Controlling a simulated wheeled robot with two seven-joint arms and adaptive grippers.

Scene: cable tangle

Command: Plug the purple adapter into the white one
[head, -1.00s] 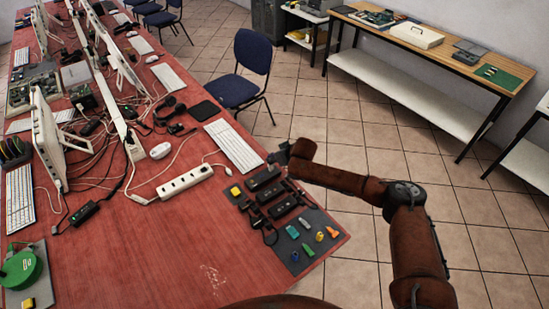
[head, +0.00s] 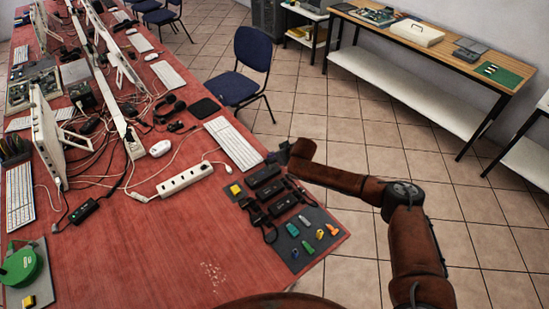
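No purple adapter can be made out for certain. Several small coloured plugs lie on a grey mat (head: 316,216) at the table's front right corner: a green one (head: 292,229), a pale grey one (head: 305,221), a teal one (head: 308,247), a yellow one (head: 320,234) and an orange one (head: 332,229). A tiny blue piece (head: 295,253) is there too. I cannot tell which is the white adapter. My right gripper (head: 279,155) is over the table's right edge, beyond the mat and apart from these pieces; its fingers are too small to read. My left gripper is out of view.
Black adapter boxes (head: 263,175) with cables lie beside the mat. A white power strip (head: 185,180) and a white keyboard (head: 233,144) are further back on the red table (head: 150,250). Monitors and cables crowd the left. The front middle of the table is mostly clear.

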